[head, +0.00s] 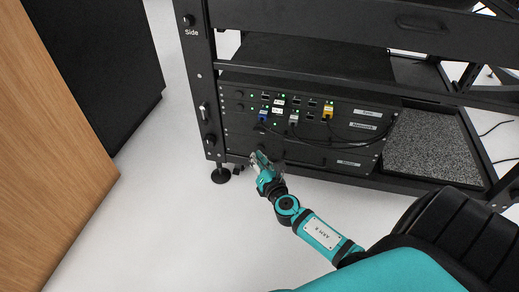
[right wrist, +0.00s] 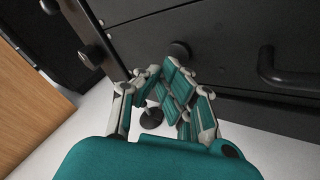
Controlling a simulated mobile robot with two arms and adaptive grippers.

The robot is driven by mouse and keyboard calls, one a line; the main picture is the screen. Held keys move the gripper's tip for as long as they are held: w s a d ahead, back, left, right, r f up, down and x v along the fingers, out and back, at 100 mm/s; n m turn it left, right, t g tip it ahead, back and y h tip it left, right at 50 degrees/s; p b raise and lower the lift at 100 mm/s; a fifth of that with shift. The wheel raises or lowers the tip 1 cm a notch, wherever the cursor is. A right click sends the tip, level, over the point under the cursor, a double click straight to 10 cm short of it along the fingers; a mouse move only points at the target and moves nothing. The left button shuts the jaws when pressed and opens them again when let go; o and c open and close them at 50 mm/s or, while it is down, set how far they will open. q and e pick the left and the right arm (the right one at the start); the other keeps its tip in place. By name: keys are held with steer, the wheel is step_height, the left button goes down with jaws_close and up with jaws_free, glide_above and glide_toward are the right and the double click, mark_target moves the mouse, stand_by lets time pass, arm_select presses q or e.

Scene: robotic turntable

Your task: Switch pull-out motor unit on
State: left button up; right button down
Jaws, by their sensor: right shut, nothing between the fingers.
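The black rack (head: 225,135) holds stacked units at its lower left. The lowest drawer-like unit (head: 330,158) has a label too small to read; I cannot tell for sure that it is the motor unit. In the right wrist view, a black front panel (right wrist: 225,50) carries a round dark knob (right wrist: 180,50) and a bar handle (right wrist: 272,70). My right gripper (head: 260,160) is in front of the lowest unit's left end, near the rack's leg. Its teal fingers (right wrist: 162,72) are shut and empty, just below the knob; contact cannot be told. My left gripper is not in view.
Cabled units (head: 310,107) with small green lights sit above the lowest unit. The rack's foot (head: 221,175) stands on the pale floor left of my gripper. A wooden panel (head: 50,150) stands at the left. The floor between is clear.

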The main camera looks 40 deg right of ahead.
steer(key=shift+w+d, duration=0.25)
steer(key=shift+d, duration=0.05)
stand_by(0.5)
steer(key=shift+s+a, duration=0.1)
steer(key=shift+a, duration=0.05)
steer(key=shift+s+a, duration=0.45)
steer(key=shift+a, duration=0.05)
steer(key=s+a, duration=0.4)
steer(key=shift+a, duration=0.3)
stand_by(0.4)
steer(key=shift+a, duration=0.1)
